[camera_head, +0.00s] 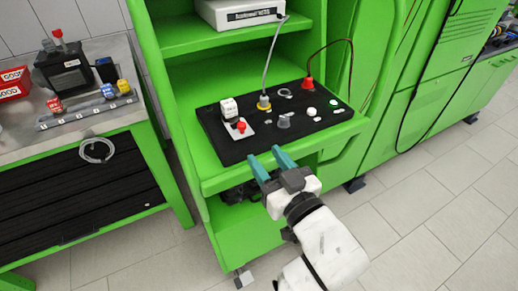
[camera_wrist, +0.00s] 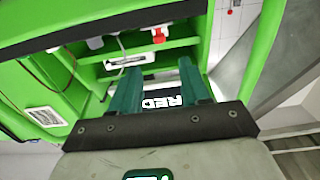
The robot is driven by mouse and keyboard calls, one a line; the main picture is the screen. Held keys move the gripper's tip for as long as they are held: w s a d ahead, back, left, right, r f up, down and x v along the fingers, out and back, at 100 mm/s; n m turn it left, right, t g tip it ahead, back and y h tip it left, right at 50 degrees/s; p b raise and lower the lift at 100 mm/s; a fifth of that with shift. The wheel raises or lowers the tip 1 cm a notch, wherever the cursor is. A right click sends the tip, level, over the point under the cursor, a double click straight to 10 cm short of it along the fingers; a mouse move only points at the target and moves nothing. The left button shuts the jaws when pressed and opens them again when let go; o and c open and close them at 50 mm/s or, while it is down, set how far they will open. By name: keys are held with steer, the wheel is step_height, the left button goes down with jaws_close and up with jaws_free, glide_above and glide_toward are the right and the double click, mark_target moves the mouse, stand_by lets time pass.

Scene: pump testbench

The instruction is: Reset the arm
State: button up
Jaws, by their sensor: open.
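My gripper (camera_head: 271,165) is in front of the green testbench (camera_head: 178,103), near the front edge of its black panel (camera_head: 215,137). Its two teal fingers are apart with nothing between them. In the wrist view the open fingers of my gripper (camera_wrist: 160,88) point toward the green bench, which shows at an angle behind them. My white arm reaches up from the lower right in the head view.
A grey workbench (camera_head: 90,122) with bins stands left. Tiled floor (camera_head: 420,215) is clear at right.

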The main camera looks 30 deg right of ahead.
steer(key=shift+s, duration=0.5)
steer(key=s+d+f+m+g+h, duration=0.1)
steer(key=s+d+f+g, duration=0.35)
steer(key=f, duration=0.45)
steer(key=s+d+f+g+h, duration=0.1)
steer(key=s+d+f+g, duration=0.3)
steer(key=f, duration=0.5)
steer(key=s+f+g+y, duration=0.1)
steer(key=s+f+g, duration=0.3)
steer(key=s, duration=0.3)
steer(key=s+f+g, duration=0.4)
steer(key=s, duration=0.3)
steer(key=shift+s+a+n+y, duration=0.25)
steer(key=shift+s+n+y, duration=0.05)
steer(key=shift+y, duration=0.1)
